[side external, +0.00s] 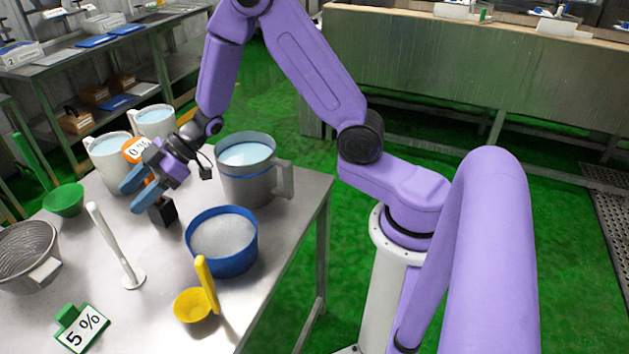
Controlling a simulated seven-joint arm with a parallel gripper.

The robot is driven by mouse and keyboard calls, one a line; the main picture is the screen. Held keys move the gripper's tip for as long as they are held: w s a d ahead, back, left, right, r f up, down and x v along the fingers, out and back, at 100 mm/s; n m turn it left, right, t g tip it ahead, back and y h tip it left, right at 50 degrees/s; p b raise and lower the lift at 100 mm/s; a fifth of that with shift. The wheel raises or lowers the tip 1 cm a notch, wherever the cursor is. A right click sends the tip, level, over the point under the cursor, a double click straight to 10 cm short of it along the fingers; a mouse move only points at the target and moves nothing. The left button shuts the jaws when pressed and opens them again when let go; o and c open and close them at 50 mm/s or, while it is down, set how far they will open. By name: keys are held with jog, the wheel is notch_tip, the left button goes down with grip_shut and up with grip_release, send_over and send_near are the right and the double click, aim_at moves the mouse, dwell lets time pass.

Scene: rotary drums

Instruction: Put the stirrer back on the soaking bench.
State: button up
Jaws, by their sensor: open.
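A white rod with a round flat foot, which looks like the stirrer (117,246), is on the steel bench (150,325) at the left; its top slants left in the picture. I cannot tell if this bench is the soaking bench. My gripper (142,192) is open, above the bench, behind and right of the rod and apart from it.
A grey jug (262,184), blue tub (222,240), yellow scoop (195,304), green scoop (64,200), metal strainer (27,256) and "5 %" sign (83,329) crowd the bench. White jugs (108,160) stand behind my gripper.

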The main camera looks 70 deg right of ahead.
jog(key=s+d+r+g+h, duration=0.1)
jog(key=s+d+g+h, duration=0.1)
jog(key=s, duration=0.9)
jog(key=s+d+r+g+h, duration=0.2)
jog(key=s+d+h, duration=0.2)
jog(key=s, duration=0.8)
jog(key=s+d+r+g+h, duration=0.2)
jog(key=s+d+h, duration=0.1)
jog(key=s, duration=0.9)
jog(key=shift+d+r+m+h, duration=0.25)
jog(key=shift+d+m+h, duration=0.15)
jog(key=shift+d, duration=0.05)
